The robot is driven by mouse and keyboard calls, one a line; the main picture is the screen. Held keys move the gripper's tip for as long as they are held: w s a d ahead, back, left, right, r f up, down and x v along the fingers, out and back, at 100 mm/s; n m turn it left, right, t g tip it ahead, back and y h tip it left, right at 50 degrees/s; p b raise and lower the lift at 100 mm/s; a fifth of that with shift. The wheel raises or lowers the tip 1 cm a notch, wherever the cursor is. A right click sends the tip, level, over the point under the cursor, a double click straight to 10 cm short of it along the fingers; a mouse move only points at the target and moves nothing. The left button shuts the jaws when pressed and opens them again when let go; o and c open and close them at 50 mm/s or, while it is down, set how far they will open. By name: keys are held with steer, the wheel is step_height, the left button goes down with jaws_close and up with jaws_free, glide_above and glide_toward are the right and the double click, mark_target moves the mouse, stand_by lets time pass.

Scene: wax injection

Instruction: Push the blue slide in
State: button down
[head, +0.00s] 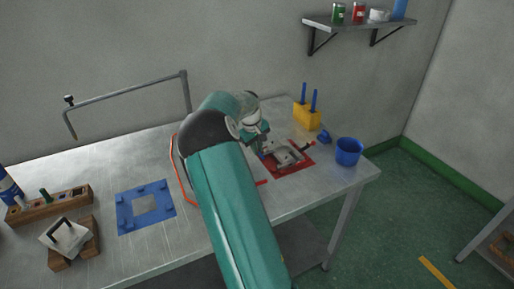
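A grey metal mould (287,156) lies on a red plate (295,168) toward the right end of the table. A small blue piece (323,137) lies just beyond the plate's right corner; I cannot tell whether it is the blue slide. A small red-tipped part (309,145) shows at the mould's right side. My gripper (265,146) is at the left side of the mould, low over the plate. My arm and wrist hide most of it, so its fingers and any contact are unclear.
A blue cup (348,151) stands at the table's right corner. A yellow block (307,116) with blue-handled tools stands behind the plate. A blue square frame (146,206), a wooden rack (50,206) and a wooden block (74,252) with a metal piece are at left. A bent grey pipe (125,88) rises behind.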

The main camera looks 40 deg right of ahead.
steer(key=shift+s+d, duration=0.2)
steer(key=shift+d, duration=0.45)
steer(key=shift+s+d, duration=0.2)
steer(key=shift+d, duration=0.4)
steer(key=c, duration=1.5)
jaws_free()
steer(key=shift+o, duration=0.2)
steer(key=shift+r, duration=0.1)
step_height(320, 180, up, 13)
steer(key=a, duration=0.2)
steer(key=shift+w+a+r, duration=0.15)
steer(key=shift+a+r, duration=0.05)
steer(key=shift+a, duration=0.15)
